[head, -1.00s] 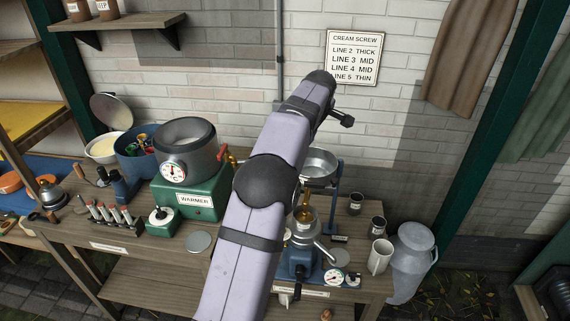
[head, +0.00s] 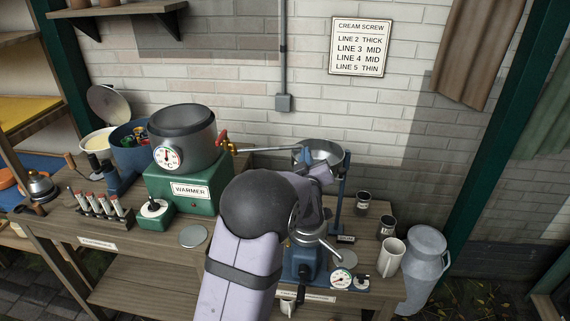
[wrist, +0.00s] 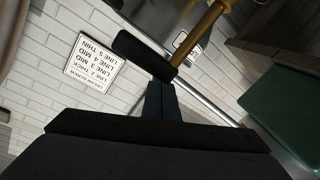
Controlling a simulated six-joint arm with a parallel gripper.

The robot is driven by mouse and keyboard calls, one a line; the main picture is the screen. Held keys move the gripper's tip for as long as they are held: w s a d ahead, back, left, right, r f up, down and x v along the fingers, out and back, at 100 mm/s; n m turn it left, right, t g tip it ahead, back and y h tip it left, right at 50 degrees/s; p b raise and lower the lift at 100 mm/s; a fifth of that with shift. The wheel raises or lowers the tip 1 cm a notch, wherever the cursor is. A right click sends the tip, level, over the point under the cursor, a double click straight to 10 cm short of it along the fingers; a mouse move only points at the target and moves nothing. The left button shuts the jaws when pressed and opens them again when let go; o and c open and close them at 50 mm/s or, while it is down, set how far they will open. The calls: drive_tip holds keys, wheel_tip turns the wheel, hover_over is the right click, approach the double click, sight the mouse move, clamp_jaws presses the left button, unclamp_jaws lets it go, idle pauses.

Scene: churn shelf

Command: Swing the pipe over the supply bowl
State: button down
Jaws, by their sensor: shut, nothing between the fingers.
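A thin pipe (head: 270,149) runs right from the red tap on the warmer (head: 188,190) toward the left rim of the metal supply bowl (head: 331,151). My fingertips hide its far end, so I cannot tell whether it reaches over the bowl. My gripper (head: 306,154) is shut and empty at the bowl's left side. In the wrist view, the shut fingers (wrist: 160,94) point at a black sleeve (wrist: 145,48) on a brass-coloured rod (wrist: 198,32). I cannot tell whether they touch it. A silvery rod (wrist: 212,107) passes just beyond the fingers.
The blue separator (head: 303,262) stands below the bowl, partly behind my arm. A tube rack (head: 100,208) stands on the left. A wall sign (head: 360,47) hangs behind.

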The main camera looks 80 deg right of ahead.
drive_tip(key=w+a+f+m+t+h+b, duration=0.1)
drive_tip(key=w+a+m+t+h+b, duration=0.2)
drive_tip(key=a, duration=0.8)
drive_tip(key=t+p, duration=0.1)
drive_tip(key=p, duration=0.3)
approach(284, 148)
drive_tip(key=shift+d+r, duration=1.05)
drive_tip(key=shift+r, duration=1.55)
drive_tip(key=shift+m, duration=0.4)
drive_tip(key=shift+w+d+f+p, duration=0.1)
drive_tip(key=shift+w+d+f, duration=0.25)
drive_tip(key=shift+d, duration=0.2)
drive_tip(key=shift+w+d+f+p, duration=0.1)
drive_tip(key=shift+w+d+f, duration=0.15)
drive_tip(key=shift+d+f, duration=0.3)
drive_tip(key=shift+w+d+f+p, duration=0.1)
drive_tip(key=shift+w+d+f, duration=0.2)
drive_tip(key=shift+d, duration=0.3)
drive_tip(key=shift+d+f+b, duration=0.3)
drive_tip(key=shift+d+b, duration=0.3)
drive_tip(key=shift+b, duration=0.4)
drive_tip(key=shift+w+d+r, duration=0.1)
drive_tip(key=shift+r, duration=0.4)
